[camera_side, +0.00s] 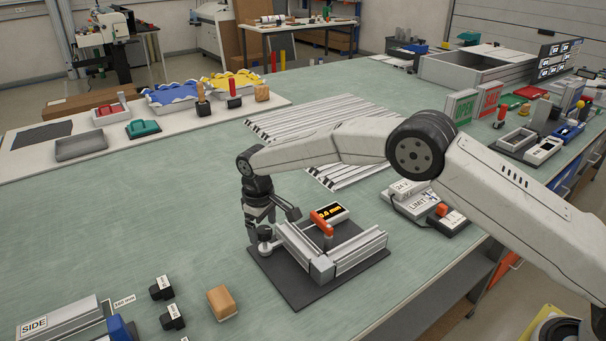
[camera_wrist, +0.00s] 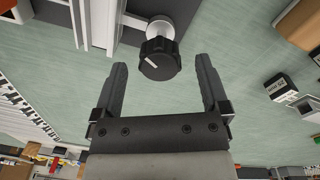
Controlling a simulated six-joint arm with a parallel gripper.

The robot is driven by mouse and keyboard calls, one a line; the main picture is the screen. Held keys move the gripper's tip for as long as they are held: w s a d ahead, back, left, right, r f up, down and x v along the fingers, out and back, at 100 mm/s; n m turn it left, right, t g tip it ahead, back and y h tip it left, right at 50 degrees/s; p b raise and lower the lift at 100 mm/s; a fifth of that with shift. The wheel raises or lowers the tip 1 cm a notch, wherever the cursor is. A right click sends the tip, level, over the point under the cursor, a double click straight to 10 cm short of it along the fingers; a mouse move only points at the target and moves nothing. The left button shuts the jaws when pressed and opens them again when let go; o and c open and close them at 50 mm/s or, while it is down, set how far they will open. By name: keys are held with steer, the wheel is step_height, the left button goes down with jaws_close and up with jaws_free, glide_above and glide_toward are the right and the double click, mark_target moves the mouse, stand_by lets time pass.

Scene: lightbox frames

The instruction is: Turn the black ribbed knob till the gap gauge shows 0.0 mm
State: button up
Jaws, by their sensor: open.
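The black ribbed knob (camera_wrist: 160,60) shows in the wrist view with a white pointer line, on the end of a silver shaft. My gripper (camera_wrist: 161,66) is open, one finger on each side of the knob with a clear gap to both. In the side view my gripper (camera_side: 262,220) points down at the left end of the metal fixture (camera_side: 321,266), and the knob cannot be made out clearly there. The gap gauge (camera_side: 331,214) has a lit yellow readout ending in ".0 mm"; its first digit is not clear. An orange-red handle stands in front of it.
The fixture sits on a dark base plate (camera_side: 300,296). A wooden block (camera_side: 222,301) and small black labelled blocks (camera_side: 162,288) lie at the front left. Slotted aluminium plates (camera_side: 310,125) lie behind. A labelled limit box (camera_side: 425,205) stands to the right.

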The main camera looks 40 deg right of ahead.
mark_target(263, 230)
steer(key=shift+s+a+r, duration=0.1)
steer(key=shift+a+r, duration=0.05)
steer(key=shift+r, duration=3.45)
steer(key=shift+s+d+r, duration=0.25)
steer(key=shift+s+d, duration=0.1)
steer(key=shift+d, duration=0.35)
steer(key=s+d+r+m+t, duration=0.1)
steer(key=s+d+r+m, duration=0.15)
steer(key=s+d, duration=0.85)
steer(key=s+d+f+m, duration=0.1)
steer(key=s+d, duration=0.2)
steer(key=s, duration=0.6)
steer(key=s+d+f+m+t, duration=0.1)
steer(key=s+d+f, duration=0.1)
steer(key=s, duration=0.7)
steer(key=shift+s+d+m+y, duration=0.25)
steer(key=shift+d+m+y, duration=0.1)
steer(key=shift+d, duration=0.3)
